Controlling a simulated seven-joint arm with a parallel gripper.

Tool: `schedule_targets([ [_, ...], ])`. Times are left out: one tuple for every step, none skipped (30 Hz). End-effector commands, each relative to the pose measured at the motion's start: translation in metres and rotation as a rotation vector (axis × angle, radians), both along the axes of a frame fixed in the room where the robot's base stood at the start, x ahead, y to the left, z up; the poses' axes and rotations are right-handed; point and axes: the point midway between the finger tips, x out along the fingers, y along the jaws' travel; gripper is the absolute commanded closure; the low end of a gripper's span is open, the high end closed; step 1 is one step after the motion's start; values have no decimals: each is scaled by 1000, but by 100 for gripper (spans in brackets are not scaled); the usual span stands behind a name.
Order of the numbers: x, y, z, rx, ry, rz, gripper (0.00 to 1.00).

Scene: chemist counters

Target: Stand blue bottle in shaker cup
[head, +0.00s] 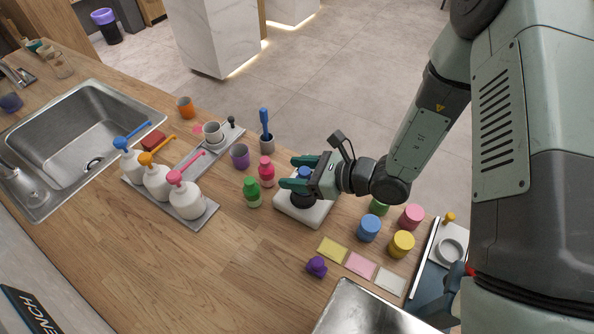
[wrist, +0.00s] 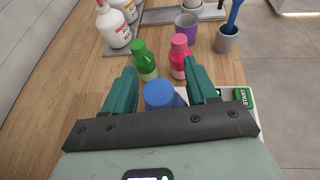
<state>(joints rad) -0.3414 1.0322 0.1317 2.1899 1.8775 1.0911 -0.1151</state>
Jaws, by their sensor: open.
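The blue bottle (head: 304,173) is upright above the dark shaker cup (head: 303,200), which sits on a white shaker base (head: 318,212). The bottle's lower part is out of sight at the cup, so it appears to stand in it, though how deep I cannot tell. My gripper (head: 299,172) is open, with one green finger on each side of the bottle. In the wrist view the bottle's round blue cap (wrist: 158,95) lies between the spread fingers of my gripper (wrist: 160,72), and the cup is hidden.
A green bottle (head: 252,192) and a pink bottle (head: 266,171) stand just left of the base. A green START button (wrist: 244,97) shows on its corner. White pump bottles (head: 186,199) stand on a tray further left. Colored jars (head: 368,228) stand right. The front left counter is clear.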

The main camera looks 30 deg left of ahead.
Motion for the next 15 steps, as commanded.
schedule_targets([
  [0,0,1,0,-1,0,43],
  [0,0,1,0,-1,0,43],
  [0,0,4,0,-2,1,43],
  [0,0,6,0,-3,1,43],
  [0,0,9,2,-3,2,43],
  [2,-7,10,0,-2,-3,43],
  [3,-11,11,0,-2,-3,43],
  [4,-16,14,0,-2,-4,43],
  [5,-24,17,0,-2,-5,43],
  [6,-30,19,0,-2,-6,43],
  [8,-37,22,0,-1,-6,43],
  [9,-45,26,0,-2,-6,43],
  [10,-51,28,0,-2,-6,43],
  [10,-57,31,0,-2,-6,43],
  [12,-65,34,0,-3,-6,43],
])
